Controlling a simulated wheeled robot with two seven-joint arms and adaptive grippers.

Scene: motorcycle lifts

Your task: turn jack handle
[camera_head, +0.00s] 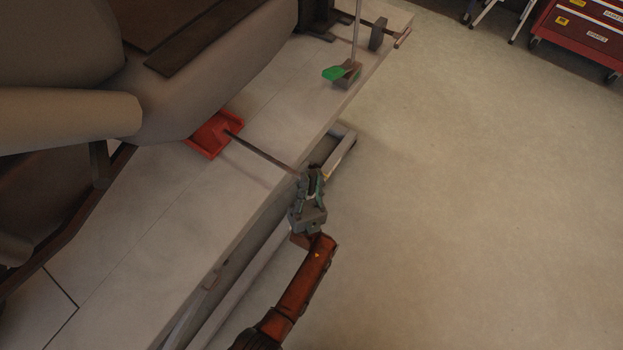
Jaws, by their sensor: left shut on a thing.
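A red jack (213,134) sits on the pale lift platform, partly under a large grey-brown covered body. A thin dark jack handle (262,151) runs from the jack out to the right, toward the platform's edge. My left gripper (311,178) is at the handle's outer end and is shut on it, just beyond the platform edge. The handle's tip is hidden between the fingers. My right gripper is not in view.
The lift platform (185,205) fills the left side. A green pedal (334,73) with an upright rod stands near its far edge. A red tool chest (585,35) is at the top right. The floor on the right is clear.

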